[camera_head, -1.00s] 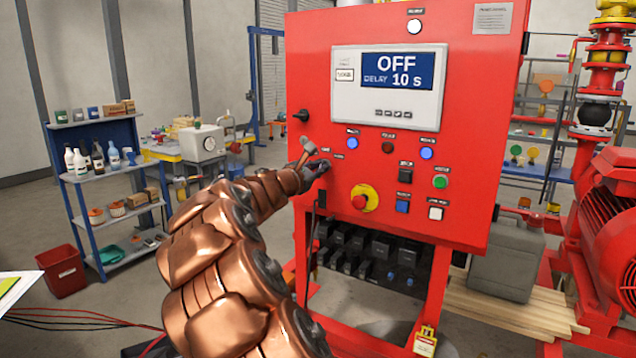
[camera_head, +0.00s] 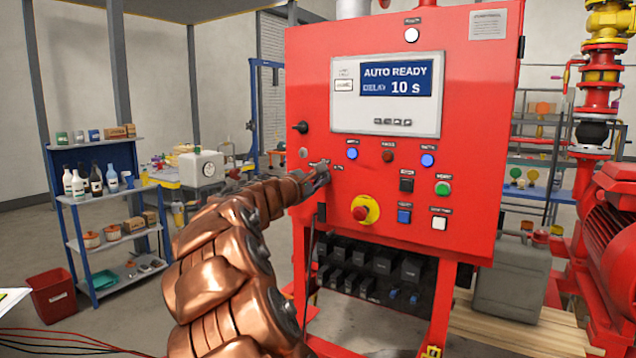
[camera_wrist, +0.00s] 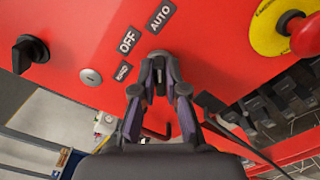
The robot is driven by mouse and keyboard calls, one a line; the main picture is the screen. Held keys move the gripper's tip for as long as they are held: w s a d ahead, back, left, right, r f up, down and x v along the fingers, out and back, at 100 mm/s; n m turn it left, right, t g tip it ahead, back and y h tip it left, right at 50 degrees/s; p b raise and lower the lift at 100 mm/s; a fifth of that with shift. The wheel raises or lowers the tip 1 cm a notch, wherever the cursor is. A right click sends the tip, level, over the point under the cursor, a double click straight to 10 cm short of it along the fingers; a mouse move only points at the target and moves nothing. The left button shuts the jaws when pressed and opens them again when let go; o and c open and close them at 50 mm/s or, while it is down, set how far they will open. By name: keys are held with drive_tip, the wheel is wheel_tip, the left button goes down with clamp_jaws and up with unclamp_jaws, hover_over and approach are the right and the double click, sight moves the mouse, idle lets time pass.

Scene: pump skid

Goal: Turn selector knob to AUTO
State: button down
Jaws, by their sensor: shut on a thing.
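The red control panel (camera_head: 335,220) stands in front of me. Its display (camera_head: 397,78) reads "AUTO READY" and "DELAY 10 s". My gripper (camera_head: 322,172) is at the panel's left side, below the display. In the wrist view, my gripper (camera_wrist: 158,82) is shut on the selector knob (camera_wrist: 158,54), of which only a small grey part shows between the fingertips. The OFF label (camera_wrist: 128,41) and the AUTO label (camera_wrist: 160,16) are beside the knob, with a smaller label left of OFF. The knob's pointer direction is hidden by the fingers.
A black handle (camera_head: 299,128) and a silver round fitting (camera_wrist: 91,76) sit left of the knob. The red-and-yellow emergency stop (camera_head: 364,210) is to its right, with several buttons nearby. A shelf (camera_head: 100,192) stands at the left; a red motor (camera_head: 605,225) stands at the right.

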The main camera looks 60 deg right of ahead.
drive_tip(key=c, duration=1.2)
unclamp_jaws()
drive_tip(key=shift+d, duration=0.1)
drive_tip(key=a, duration=1.2)
drive_tip(key=shift+s, duration=0.25)
